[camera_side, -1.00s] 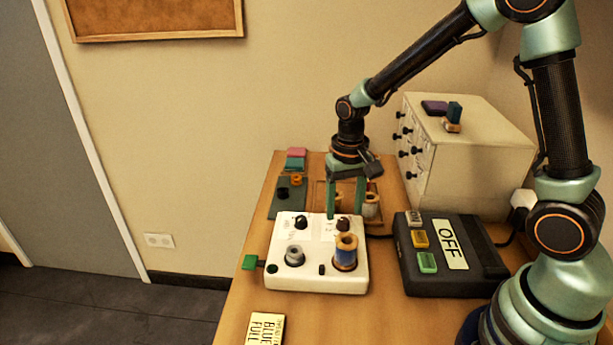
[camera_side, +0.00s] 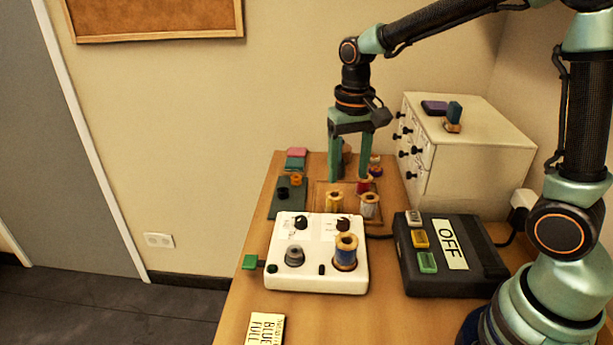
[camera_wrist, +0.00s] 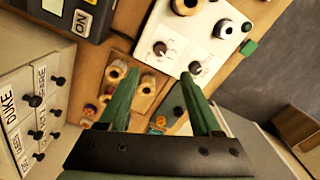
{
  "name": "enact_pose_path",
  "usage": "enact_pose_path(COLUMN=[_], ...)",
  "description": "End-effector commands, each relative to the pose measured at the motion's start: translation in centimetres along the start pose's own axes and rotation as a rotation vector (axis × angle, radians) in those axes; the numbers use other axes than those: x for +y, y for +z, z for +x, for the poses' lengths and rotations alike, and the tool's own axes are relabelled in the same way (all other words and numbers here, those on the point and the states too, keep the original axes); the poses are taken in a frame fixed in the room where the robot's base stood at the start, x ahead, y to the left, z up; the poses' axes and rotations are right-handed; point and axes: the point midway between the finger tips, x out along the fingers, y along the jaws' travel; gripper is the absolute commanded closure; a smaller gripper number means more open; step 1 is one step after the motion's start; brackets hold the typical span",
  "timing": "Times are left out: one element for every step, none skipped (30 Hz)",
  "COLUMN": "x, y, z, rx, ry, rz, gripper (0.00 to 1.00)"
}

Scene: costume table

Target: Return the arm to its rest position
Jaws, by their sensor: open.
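My gripper (camera_side: 347,180) is open and empty, its green fingers pointing down above the wooden spool tray (camera_side: 320,208) at the back of the table. In the wrist view my gripper (camera_wrist: 160,112) shows its two fingers spread apart with nothing between the tips. My arm reaches in from the right, raised and bent. Below the fingers, a yellow spool (camera_side: 334,201), a white spool (camera_side: 370,206) and a red spool (camera_side: 364,186) stand on the tray. The fingers partly hide what stands behind them.
A white winder box (camera_side: 318,280) holds a blue spool (camera_side: 345,255) on its right side. A black device (camera_side: 480,270) labelled OFF and a drawer cabinet (camera_side: 475,165) stand to the right. A card (camera_side: 265,329) reading BLUE FULL lies in front. The space above the table's front is clear.

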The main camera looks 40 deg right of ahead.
Motion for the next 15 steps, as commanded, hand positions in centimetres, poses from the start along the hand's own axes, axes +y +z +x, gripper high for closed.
enact_pose_path(x=[0.1, 0.2, 0.3, 0.5, 0.6, 0.9, 1.1, 1.2, 1.5, 1.8, 1.9, 2.2, 2.4, 2.6, 2.9], y=[0.2, 0.3, 0.6, 0.8, 1.1, 1.6, 2.0, 2.4, 3.0, 3.4, 3.8, 4.4, 4.8, 5.2, 5.8], z=[-0.4, -0.7, -1.2, -1.7, -2.1, -2.8, -3.3, -3.8, -4.3, -4.8, -5.1, -5.5, -5.8, -6.1, -6.4], rx=[0.013, 0.022, 0.039, 0.054, 0.070, 0.095, 0.116, 0.138, 0.166, 0.187, 0.209, 0.237, 0.259, 0.280, 0.309], ry=[-0.005, -0.009, -0.016, -0.022, -0.028, -0.036, -0.043, -0.050, -0.057, -0.063, -0.068, -0.074, -0.078, -0.081, -0.086], rz=[-0.008, -0.015, -0.027, -0.039, -0.053, -0.073, -0.089, -0.107, -0.131, -0.148, -0.166, -0.188, -0.205, -0.223, -0.245], gripper=[0.35, 0.35, 0.35, 0.35, 0.35, 0.35, 0.35, 0.35, 0.35, 0.35, 0.35, 0.35, 0.35, 0.35, 0.35])
